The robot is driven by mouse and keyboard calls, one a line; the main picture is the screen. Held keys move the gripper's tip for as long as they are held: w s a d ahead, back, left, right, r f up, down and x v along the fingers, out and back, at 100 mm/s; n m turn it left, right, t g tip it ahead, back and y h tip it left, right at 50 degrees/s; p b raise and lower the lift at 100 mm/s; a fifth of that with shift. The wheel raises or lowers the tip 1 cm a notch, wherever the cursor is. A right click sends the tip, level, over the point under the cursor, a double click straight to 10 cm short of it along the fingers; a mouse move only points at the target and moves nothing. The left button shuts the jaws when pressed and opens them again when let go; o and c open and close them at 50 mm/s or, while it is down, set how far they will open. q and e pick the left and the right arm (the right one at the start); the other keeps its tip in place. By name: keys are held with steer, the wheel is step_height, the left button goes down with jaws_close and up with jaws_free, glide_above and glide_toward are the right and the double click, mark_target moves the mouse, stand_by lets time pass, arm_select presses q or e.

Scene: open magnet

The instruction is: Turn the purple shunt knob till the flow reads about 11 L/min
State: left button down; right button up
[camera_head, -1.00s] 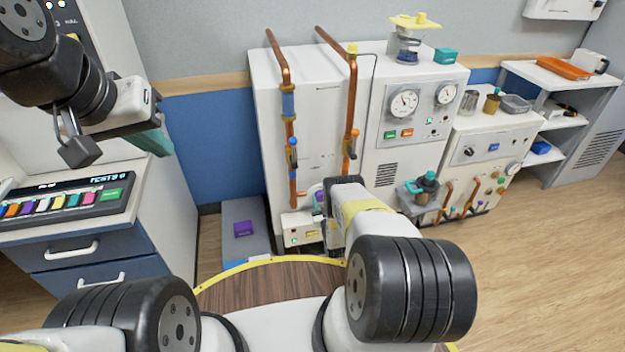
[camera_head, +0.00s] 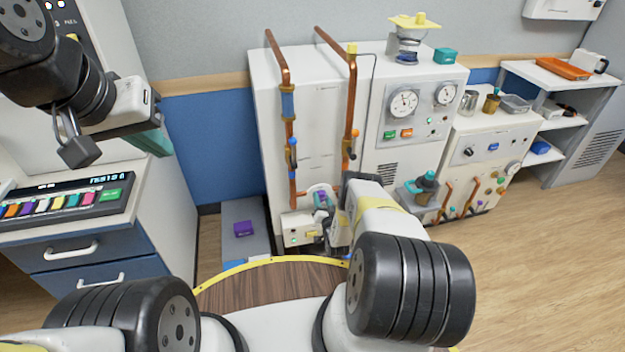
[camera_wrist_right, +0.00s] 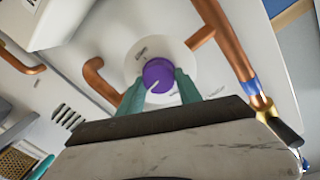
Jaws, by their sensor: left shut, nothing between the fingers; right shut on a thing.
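The purple shunt knob (camera_wrist_right: 158,76) sits on a round white dial plate in the right wrist view, its white pointer line toward the lower left. It shows small in the head view (camera_head: 321,197), low on the white cabinet. My right gripper (camera_wrist_right: 160,88) is shut on the knob, a teal finger on each side. In the head view my right gripper (camera_head: 327,207) is partly hidden by its wrist. My left gripper (camera_head: 158,143) is shut and empty at upper left, above the console. Two round gauges (camera_head: 404,102) (camera_head: 446,94) face me; their numbers are too small to read.
Copper pipes (camera_head: 350,110) run down the cabinet (camera_head: 320,100) close to the knob; one also passes right of my gripper in the wrist view (camera_wrist_right: 225,50). A keyed console (camera_head: 75,200) stands at left.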

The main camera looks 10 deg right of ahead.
steer(key=shift+d+m, duration=0.15)
steer(key=shift+m, duration=2.05)
steer(key=o, duration=1.4)
steer(key=shift+c, duration=0.2)
steer(key=shift+s, duration=0.1)
steer(key=s, duration=0.7)
steer(key=shift+s+r, duration=0.15)
steer(key=shift+s, duration=0.15)
steer(key=shift+s, duration=0.1)
